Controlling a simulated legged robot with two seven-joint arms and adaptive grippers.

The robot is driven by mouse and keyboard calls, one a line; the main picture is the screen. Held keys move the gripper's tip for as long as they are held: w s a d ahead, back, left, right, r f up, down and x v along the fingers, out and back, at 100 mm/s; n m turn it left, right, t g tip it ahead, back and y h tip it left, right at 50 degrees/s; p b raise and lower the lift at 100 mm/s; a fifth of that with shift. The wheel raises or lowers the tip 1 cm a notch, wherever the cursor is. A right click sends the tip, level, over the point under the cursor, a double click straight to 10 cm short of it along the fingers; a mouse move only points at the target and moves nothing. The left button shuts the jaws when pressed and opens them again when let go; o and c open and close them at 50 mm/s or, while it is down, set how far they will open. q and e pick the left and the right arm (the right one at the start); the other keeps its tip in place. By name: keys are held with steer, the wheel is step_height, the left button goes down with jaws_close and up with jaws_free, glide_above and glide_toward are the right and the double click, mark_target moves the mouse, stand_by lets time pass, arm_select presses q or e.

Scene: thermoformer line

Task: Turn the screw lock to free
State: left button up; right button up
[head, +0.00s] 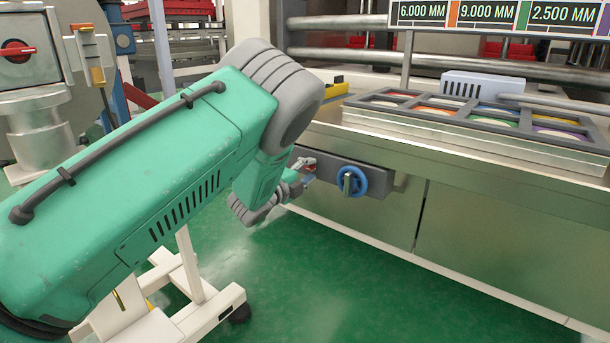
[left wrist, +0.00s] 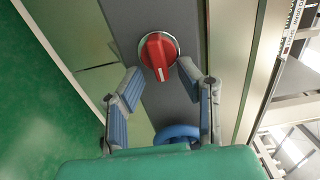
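A red rotary knob (left wrist: 158,52) with a round silver rim sits on a dark grey panel (left wrist: 180,15) in the left wrist view. Its raised grip runs nearly lengthwise in that picture. In the head view the red knob (head: 304,162) is small and partly hidden by my left gripper (head: 300,181). In the left wrist view the left gripper (left wrist: 161,76) is open, its two fingertips on either side of the knob's lower end. I cannot tell whether they touch it. Which control is the screw lock is not labelled. My right gripper is not in view.
A blue round handwheel (head: 352,181) is on the same panel, close to the left gripper. The machine's metal front (head: 470,220) runs right, with a compartmented tray (head: 490,118) above it. A white stand (head: 185,290) is below my left arm. Green floor is clear ahead.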

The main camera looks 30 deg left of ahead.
arm_select(q)
steer(key=s+a, duration=0.1)
steer(key=s, duration=1)
steer(key=shift+s+f, duration=0.15)
steer(key=shift+s, duration=0.2)
